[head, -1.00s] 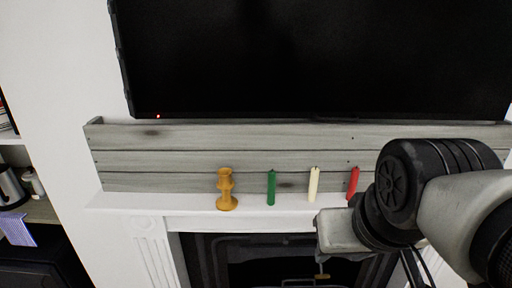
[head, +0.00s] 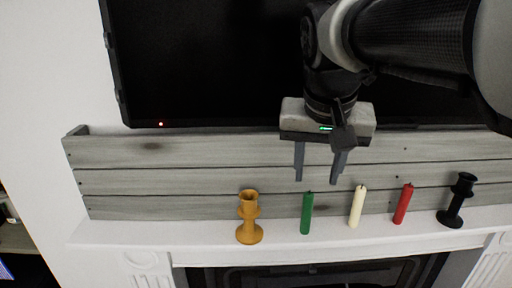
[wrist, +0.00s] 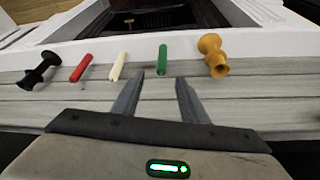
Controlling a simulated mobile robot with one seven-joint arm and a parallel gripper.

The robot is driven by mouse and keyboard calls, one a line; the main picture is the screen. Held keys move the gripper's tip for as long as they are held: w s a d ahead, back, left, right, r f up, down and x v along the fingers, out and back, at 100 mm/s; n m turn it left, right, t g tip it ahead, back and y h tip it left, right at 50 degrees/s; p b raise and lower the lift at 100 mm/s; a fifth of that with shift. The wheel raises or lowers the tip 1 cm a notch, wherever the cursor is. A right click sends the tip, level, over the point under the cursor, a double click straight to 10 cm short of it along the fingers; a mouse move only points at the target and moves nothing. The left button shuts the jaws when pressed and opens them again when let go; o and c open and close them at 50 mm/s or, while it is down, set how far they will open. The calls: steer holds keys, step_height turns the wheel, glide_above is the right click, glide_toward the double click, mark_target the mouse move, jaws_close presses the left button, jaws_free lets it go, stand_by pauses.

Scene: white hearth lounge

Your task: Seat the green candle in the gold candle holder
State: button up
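The green candle (head: 307,213) stands upright on the white mantel, just right of the gold candle holder (head: 249,218). The holder is upright and its cup looks empty. My gripper (head: 318,180) is open and empty, pointing down above the mantel, a little above the green candle and the white one. In the wrist view the green candle (wrist: 162,60) shows beyond the gap between my fingers (wrist: 158,82), and the gold holder (wrist: 213,56) stands to its right. Neither is touched.
A white candle (head: 356,206), a red candle (head: 403,204) and a black candle holder (head: 457,201) stand to the right along the mantel (head: 205,240). A grey plank panel (head: 200,165) backs it, with a black television (head: 210,60) above.

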mark_target(309, 197)
steer(key=x, duration=0.8)
steer(key=w+x, duration=0.1)
steer(key=x, duration=0.4)
steer(key=shift+w+a+r+b, duration=0.15)
steer(key=shift+a+b, duration=0.1)
steer(key=shift+b, duration=0.1)
steer(key=x, duration=0.4)
steer(key=shift+w+d+f, duration=0.1)
steer(key=shift+w+f, duration=0.2)
jaws_close()
steer(key=shift+r, duration=0.15)
